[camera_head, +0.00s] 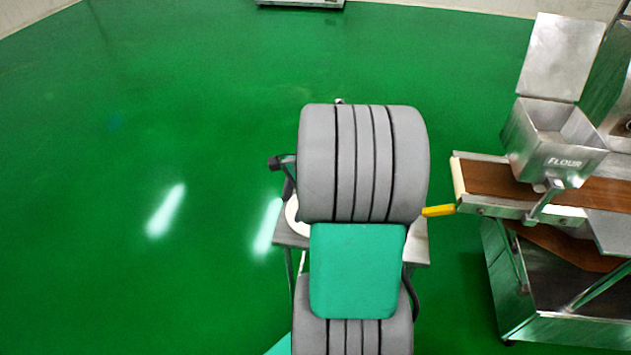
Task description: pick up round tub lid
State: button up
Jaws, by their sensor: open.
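A white round rim (292,214) shows at the left edge of my arm, on a small grey table. It may be the round tub lid, but most of it is hidden behind my arm, so I cannot tell lid from tub. My grey and teal arm fills the middle of the view. A dark part that looks like my gripper (282,170) sticks out to the left of the arm, just above the white rim. Its fingertips are mostly hidden, and I cannot see whether they touch anything.
The small grey table (290,236) stands under my arm. The green floor (130,130) at the left is clear.

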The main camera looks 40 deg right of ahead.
jog(key=s+d+r+m+t+p, duration=0.1)
jog(key=s+d+r+m+p, duration=0.2)
jog(key=d+m, duration=0.6)
jog(key=shift+y, duration=0.4)
jog(key=x, duration=0.2)
jog(key=b+x, duration=0.1)
jog(key=x, duration=0.2)
jog(key=d+x, duration=0.1)
jog(key=x, duration=0.2)
jog(key=shift+s+a+f, duration=0.1)
jog(key=shift+s+f, duration=0.05)
jog(key=shift+f, duration=0.2)
jog(key=shift+r, duration=0.1)
grip_shut()
